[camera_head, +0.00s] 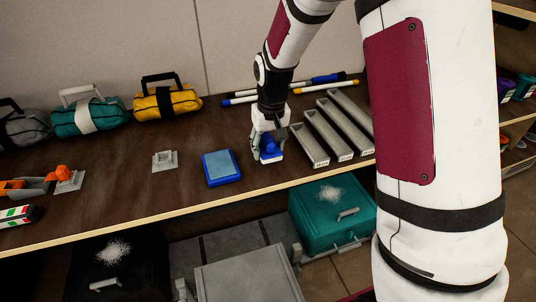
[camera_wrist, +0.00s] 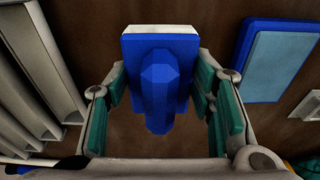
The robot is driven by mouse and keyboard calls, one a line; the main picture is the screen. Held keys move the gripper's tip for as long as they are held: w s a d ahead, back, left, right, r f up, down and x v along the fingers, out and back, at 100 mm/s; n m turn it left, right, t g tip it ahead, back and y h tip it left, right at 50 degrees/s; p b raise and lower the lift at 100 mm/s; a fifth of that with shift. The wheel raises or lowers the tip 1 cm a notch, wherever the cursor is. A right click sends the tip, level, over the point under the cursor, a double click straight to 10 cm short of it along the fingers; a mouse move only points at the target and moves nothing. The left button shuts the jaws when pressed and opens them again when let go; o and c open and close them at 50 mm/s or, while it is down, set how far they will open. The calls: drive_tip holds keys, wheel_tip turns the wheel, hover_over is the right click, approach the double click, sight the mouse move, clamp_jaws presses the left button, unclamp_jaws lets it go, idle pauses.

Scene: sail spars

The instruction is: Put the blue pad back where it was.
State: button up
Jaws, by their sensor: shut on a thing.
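My gripper (camera_head: 268,142) is low over the shelf top and shut on a blue block with a raised blue grip and a pale base (camera_head: 269,153). In the wrist view this handled block (camera_wrist: 160,90) sits between the green-lined fingers of my gripper (camera_wrist: 162,88). Whether its base touches the wood is hard to tell. A flat blue pad (camera_head: 221,168) with a lighter blue top lies on the shelf just left of my gripper; it also shows at the right of the wrist view (camera_wrist: 280,55).
Several grey channels (camera_head: 325,135) lie right of my gripper. Blue and yellow spars (camera_head: 290,90) lie behind. A small grey stepped fitting (camera_head: 165,160) stands left of the flat pad. Rolled bags (camera_head: 165,100) stand at the back. The shelf's front edge (camera_head: 200,203) is close; cases stand below.

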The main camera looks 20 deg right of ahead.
sight(268, 155)
drive_tip(key=shift+f, duration=1.7)
drive_tip(key=shift+f, duration=0.1)
drive_tip(key=o, duration=1.1)
drive_tip(key=shift+f, duration=0.1)
